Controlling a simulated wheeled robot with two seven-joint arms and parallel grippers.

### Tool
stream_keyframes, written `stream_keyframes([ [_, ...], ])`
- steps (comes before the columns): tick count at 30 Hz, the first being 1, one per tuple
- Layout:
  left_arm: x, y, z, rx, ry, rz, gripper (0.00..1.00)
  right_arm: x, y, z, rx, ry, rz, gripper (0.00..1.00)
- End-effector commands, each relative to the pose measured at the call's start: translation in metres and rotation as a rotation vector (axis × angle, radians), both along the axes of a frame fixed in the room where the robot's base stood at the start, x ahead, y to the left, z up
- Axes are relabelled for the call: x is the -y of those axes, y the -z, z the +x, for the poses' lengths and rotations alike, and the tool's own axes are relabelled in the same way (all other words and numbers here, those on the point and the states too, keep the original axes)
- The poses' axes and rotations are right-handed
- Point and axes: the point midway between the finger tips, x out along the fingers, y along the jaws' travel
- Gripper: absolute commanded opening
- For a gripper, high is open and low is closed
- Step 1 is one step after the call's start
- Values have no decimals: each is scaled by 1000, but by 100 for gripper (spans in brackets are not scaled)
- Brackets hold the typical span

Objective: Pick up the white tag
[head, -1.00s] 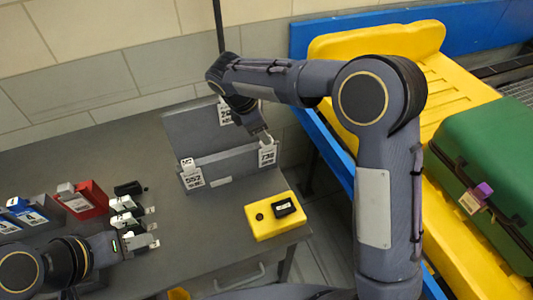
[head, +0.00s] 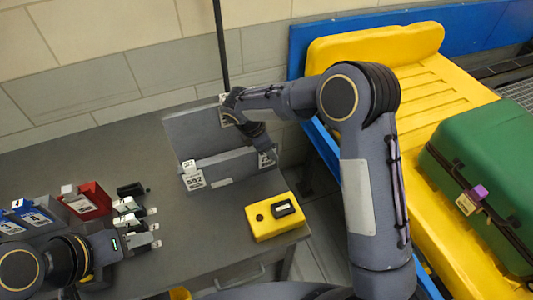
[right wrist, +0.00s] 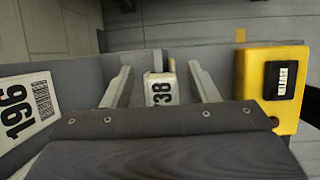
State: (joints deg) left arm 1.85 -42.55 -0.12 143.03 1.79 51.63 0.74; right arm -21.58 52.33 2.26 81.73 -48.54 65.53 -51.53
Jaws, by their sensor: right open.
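A white tag (right wrist: 160,92) with black digits reading "38" stands between the two open fingers of my right gripper (right wrist: 160,86) in the right wrist view. There is a gap on each side of it. In the head view, my right gripper (head: 262,150) is at the right end of the grey holder (head: 234,166) and partly covers that tag (head: 267,160). Another white tag, "552" (head: 194,181), is at the holder's left end. A tag reading "196" (right wrist: 24,108) is on the back panel. My left gripper (head: 148,229) is open above the table at left.
A yellow box (head: 262,224) with a black label and button sits right of the holder. Red (head: 88,203) and blue-labelled bins (head: 32,214) and a black object (head: 131,189) lie at left. A green case (head: 480,190) rests on the yellow tray (head: 425,100).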

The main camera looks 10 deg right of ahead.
Motion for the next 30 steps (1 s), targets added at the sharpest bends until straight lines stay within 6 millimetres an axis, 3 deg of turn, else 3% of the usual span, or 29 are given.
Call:
stream_keyframes([
  [2, 0, 0, 0, 0, 0, 0, 36, 0, 0, 0, 0, 0, 0, 48],
  [12, 0, 0, 0, 0, 0, 0, 36, 0, -1, 0, 1, 0, 1, 5],
  [23, 0, 2, 0, 0, 0, 0, 36, -1, -6, 0, 3, 1, 2, 5],
  [30, 0, 8, 0, 0, 0, 0, 36, 0, -34, -1, 5, 0, 3, 5],
])
